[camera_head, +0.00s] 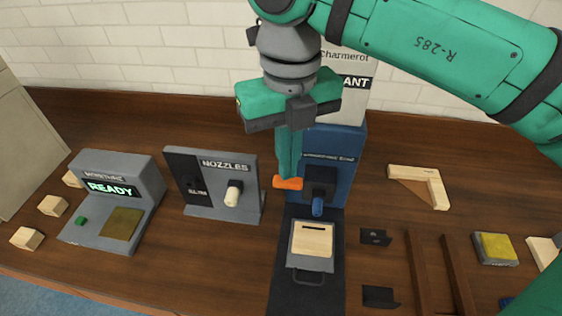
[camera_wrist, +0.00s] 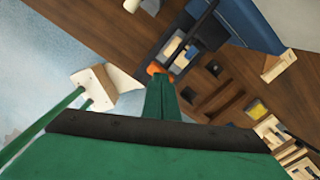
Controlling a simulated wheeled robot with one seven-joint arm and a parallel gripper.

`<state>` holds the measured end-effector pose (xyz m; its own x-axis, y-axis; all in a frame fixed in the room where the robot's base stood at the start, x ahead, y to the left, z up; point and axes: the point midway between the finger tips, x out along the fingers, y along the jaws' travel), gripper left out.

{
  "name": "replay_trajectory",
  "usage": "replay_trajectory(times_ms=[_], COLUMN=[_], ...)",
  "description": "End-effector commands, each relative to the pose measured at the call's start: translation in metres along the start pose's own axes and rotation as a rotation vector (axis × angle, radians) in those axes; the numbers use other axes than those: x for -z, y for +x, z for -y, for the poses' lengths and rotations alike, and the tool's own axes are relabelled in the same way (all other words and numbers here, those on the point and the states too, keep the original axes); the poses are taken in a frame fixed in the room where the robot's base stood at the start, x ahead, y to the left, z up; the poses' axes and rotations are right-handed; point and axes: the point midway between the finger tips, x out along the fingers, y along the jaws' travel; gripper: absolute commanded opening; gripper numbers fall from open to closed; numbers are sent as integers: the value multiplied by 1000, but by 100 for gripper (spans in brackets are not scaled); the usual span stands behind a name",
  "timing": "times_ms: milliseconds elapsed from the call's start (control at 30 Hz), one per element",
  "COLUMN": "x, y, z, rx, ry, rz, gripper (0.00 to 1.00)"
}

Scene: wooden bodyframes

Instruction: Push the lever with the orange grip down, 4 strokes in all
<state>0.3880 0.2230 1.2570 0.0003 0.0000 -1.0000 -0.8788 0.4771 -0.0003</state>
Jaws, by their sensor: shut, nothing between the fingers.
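The lever's orange grip (camera_head: 287,183) sticks out to the left at the front of a blue dispensing machine (camera_head: 344,166). The grip also shows in the wrist view (camera_wrist: 155,70), just past my fingertips. My gripper (camera_head: 287,172) is shut and empty, pointing down, with its tips right above the orange grip. They seem to touch it or nearly so; I cannot tell which. The rest of the lever is largely hidden. A dark block with a blue nozzle (camera_head: 318,207) is on the machine's front. Below it stands a box with a slotted wooden top (camera_head: 312,238).
A grey panel marked NOZZLES (camera_head: 228,165) stands left of the machine, and a READY console (camera_head: 110,188) further left. Small wooden blocks (camera_head: 52,206) lie at the left edge. Dark brackets (camera_head: 375,237), a wooden corner piece (camera_head: 420,184) and a yellow-topped block (camera_head: 495,247) lie right.

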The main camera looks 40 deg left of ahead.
Motion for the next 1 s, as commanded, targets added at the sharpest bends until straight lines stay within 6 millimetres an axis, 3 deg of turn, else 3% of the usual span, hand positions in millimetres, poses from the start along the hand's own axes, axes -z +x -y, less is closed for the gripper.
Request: replay_trajectory(times_ms=[1000], x=[0], y=[43], z=[0], rx=[0], ry=[1], rz=[-1], gripper=[0])
